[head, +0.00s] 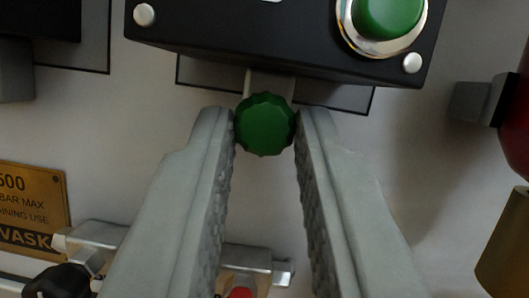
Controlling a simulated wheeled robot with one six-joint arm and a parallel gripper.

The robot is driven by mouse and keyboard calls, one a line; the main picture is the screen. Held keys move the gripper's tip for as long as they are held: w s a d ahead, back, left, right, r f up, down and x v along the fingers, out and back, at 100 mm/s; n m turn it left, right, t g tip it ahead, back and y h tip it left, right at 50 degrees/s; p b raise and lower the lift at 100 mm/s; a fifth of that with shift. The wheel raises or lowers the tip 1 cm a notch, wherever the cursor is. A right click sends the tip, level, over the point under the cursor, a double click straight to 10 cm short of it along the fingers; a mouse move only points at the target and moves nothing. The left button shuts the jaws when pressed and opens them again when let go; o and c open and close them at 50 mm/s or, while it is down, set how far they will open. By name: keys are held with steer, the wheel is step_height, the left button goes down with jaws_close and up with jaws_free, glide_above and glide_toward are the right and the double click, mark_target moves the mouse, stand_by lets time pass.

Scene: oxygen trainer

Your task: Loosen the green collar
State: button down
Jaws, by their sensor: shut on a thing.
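The green collar (264,124) is a round, ribbed knob in the middle of the head view, just under a black box. A pale stem shows behind its top edge. My gripper (266,122) comes up from below, with one grey finger on each side of the collar. The fingertips touch its left and right sides, and the gripper is shut on it. The back of the collar is hidden.
A black box (230,38) with a large green button (388,14) hangs just above. A brass plate (30,212) is at left. Metal fittings (258,262) and a black knob (58,281) lie below. A red and brass part (508,245) stands at right.

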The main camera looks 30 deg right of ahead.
steer(key=shift+d+n+t+y, duration=0.1)
steer(key=shift+n+t+y, duration=0.2)
steer(key=shift+n+y, duration=1.1)
steer(key=shift+n+h, duration=0.3)
steer(key=shift+n, duration=0.3)
steer(key=c, duration=1.3)
jaws_free()
